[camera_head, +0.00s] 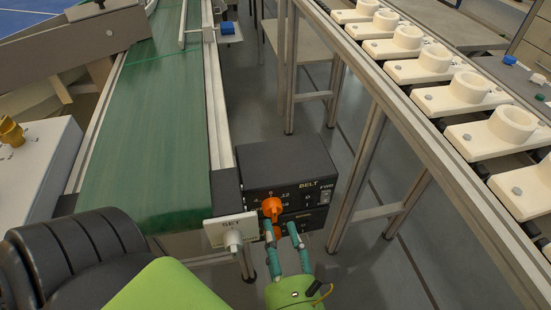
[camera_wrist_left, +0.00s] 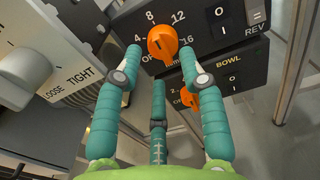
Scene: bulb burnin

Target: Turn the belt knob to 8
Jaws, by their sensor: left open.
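The belt knob (camera_head: 272,206) is orange, on the front of the dark BELT control box (camera_head: 284,166). The wrist view shows the knob (camera_wrist_left: 162,43) with OFF, 4, 8, 12 and 16 around it. A short dark line on it looks roughly upright; I cannot tell exactly which mark it points to. My left gripper (camera_head: 282,230) is open just in front of the knob. In the wrist view its teal fingers (camera_wrist_left: 160,62) reach up on either side of the knob, with a third finger below. Contact is not clear. My right gripper is not in view.
A second orange knob (camera_wrist_left: 185,98) sits on the BOWL panel (camera_wrist_left: 232,80) just below. A white SET plate with a pale knob (camera_head: 233,240) is at left. The green conveyor (camera_head: 150,120) runs behind it. A rail with white sockets (camera_head: 470,90) stands at right.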

